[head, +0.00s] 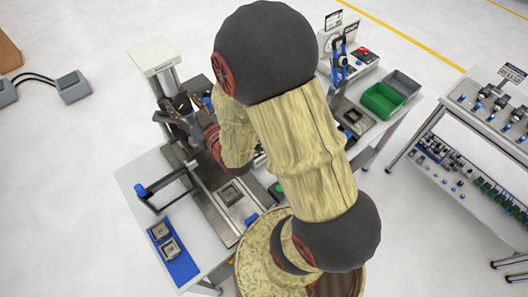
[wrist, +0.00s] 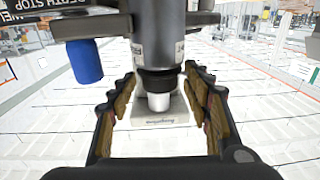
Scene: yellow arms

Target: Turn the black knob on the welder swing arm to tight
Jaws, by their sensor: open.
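The welder (head: 155,57), with a pale top and a dark upright body, stands at the upper left of the head view. My gripper (head: 180,118) is beside its dark head there, partly hidden by my arm. In the wrist view my gripper (wrist: 158,88) is open, with one finger on each side of a dark grey cylinder (wrist: 158,35). A black collar (wrist: 158,80) at the cylinder's end lies between the fingertips, with gaps on both sides. I cannot tell whether this collar is the black knob. A white tip sits below it.
A black bar (wrist: 90,25) with a blue knob (wrist: 85,62) is left of the fingers. A pale lettered block (wrist: 162,120) shows between them. A blue tray (head: 178,262) lies on the bench. A green bin (head: 382,100) is to the right of my arm.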

